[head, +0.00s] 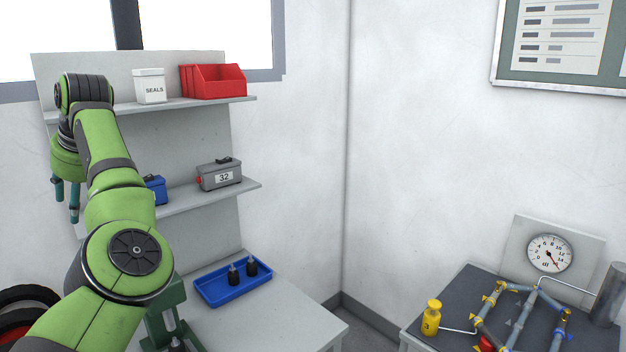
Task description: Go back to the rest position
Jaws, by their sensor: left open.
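My green left arm comes in from the lower left and rises in front of the left part of the shelf unit. My left gripper (66,208) hangs at the left edge of the shelves with its teal fingers pointing down. Its fingers are apart and nothing shows between them. My right arm and right gripper are not in view.
The grey shelf unit (215,145) bears a white SEALS box (150,88), red bins (215,82), a grey case marked 32 (219,174) and a partly hidden blue case (156,189). A blue tray (215,297) holds two black parts. A pipe rig with a gauge (549,253) stands right.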

